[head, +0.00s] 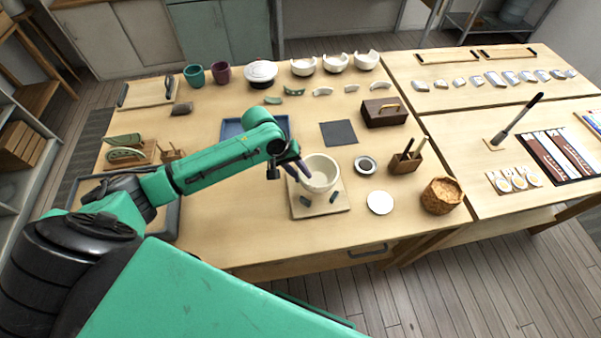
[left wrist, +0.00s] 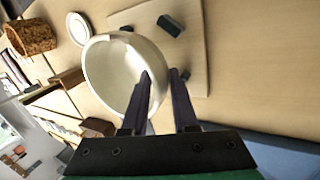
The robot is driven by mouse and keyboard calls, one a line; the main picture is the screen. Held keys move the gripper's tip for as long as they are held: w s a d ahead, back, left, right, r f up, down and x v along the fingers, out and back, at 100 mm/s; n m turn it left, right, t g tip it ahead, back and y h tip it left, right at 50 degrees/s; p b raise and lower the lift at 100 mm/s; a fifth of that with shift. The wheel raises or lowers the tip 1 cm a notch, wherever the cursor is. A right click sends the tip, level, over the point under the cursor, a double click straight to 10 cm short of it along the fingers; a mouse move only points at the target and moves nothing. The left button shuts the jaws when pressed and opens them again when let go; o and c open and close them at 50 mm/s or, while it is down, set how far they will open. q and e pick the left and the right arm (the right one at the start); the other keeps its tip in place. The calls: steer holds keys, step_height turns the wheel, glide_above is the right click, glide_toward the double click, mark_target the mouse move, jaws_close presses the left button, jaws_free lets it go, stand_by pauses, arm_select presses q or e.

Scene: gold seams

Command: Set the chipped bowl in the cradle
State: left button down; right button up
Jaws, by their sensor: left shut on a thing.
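The cream bowl (head: 320,172) is upright at the front middle of the table. My left gripper (head: 301,170) is shut on its left rim; the bowl also shows between and beside the fingers in the left wrist view (left wrist: 112,72). I cannot make out a chip in its rim. The cradle is a pale square board (head: 318,212) with small dark green blocks (left wrist: 170,25) on it. The bowl is over the board's back part and hides some of it. I cannot tell whether the bowl touches the board or blocks. My right gripper is not in view.
A dark grey mat (head: 338,133) lies behind. A blue tray (head: 230,130) is partly behind my arm. Broken-rimmed bowls (head: 335,63) stand at the back.

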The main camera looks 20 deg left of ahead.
arm_select(q)
steer(key=shift+f, duration=0.15)
stand_by(0.3)
steer(key=shift+p, duration=0.45)
steer(key=shift+f, duration=0.45)
stand_by(0.4)
steer(key=shift+p, duration=0.3)
steer(key=shift+p, duration=0.4)
steer(key=shift+p, duration=0.35)
steer(key=shift+f, duration=1.5)
stand_by(1.6)
